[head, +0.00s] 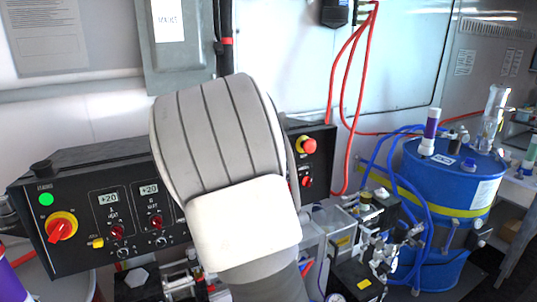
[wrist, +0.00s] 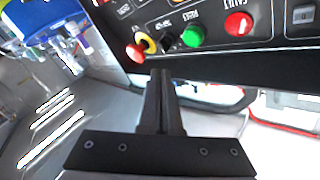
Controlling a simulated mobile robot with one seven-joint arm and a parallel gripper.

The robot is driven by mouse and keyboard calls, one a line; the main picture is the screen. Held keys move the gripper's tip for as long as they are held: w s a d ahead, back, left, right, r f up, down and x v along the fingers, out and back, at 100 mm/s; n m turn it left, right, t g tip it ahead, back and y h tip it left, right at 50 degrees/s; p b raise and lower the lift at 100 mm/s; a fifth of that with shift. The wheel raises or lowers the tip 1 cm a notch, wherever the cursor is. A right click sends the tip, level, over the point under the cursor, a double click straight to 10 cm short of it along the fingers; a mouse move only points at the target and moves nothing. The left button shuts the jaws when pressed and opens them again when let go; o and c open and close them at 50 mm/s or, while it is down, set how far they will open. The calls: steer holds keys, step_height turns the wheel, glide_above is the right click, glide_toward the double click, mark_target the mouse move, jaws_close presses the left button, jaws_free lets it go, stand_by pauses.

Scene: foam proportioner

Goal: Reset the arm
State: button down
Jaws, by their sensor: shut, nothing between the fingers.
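My arm (head: 225,150) rises through the middle of the head view and covers the centre of the control panel. My gripper is not visible in the head view. In the wrist view my gripper (wrist: 160,75) points up at the lower edge of the panel, its two dark fingers together with nothing between them. The panel (wrist: 262,57) fills the top of the wrist view, with a red emergency button (wrist: 136,51) on a yellow ring, a green button (wrist: 193,36) and a red fault light (wrist: 238,24). I cannot tell whether the fingertips touch the panel.
In the head view the black control panel (head: 85,185) has a red-and-yellow rotary switch (head: 61,228) and displays. A blue drum (head: 440,180) with hoses stands at the right. Pump hardware (head: 368,250) sits below the panel. Red cables (head: 345,90) hang on the wall.

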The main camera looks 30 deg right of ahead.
stand_by(0.5)
steer(key=s+a+n+g+y, duration=0.1)
steer(key=s+a+n+y, duration=0.4)
steer(key=a, duration=0.4)
steer(key=s+a+n+y, duration=0.2)
steer(key=a+n+y, duration=0.1)
steer(key=a+y, duration=0.6)
steer(key=s+a+f+n+g, duration=0.1)
steer(key=s+a+n+g, duration=0.1)
steer(key=s, duration=0.9)
steer(key=s+a+f+n+g, duration=0.1)
steer(key=s+a+n+g, duration=0.2)
steer(key=s, duration=0.8)
steer(key=a+n, duration=0.2)
steer(key=shift+a+g, duration=0.3)
steer(key=shift+a, duration=0.05)
steer(key=shift+s+f, duration=0.1)
steer(key=shift+s, duration=0.1)
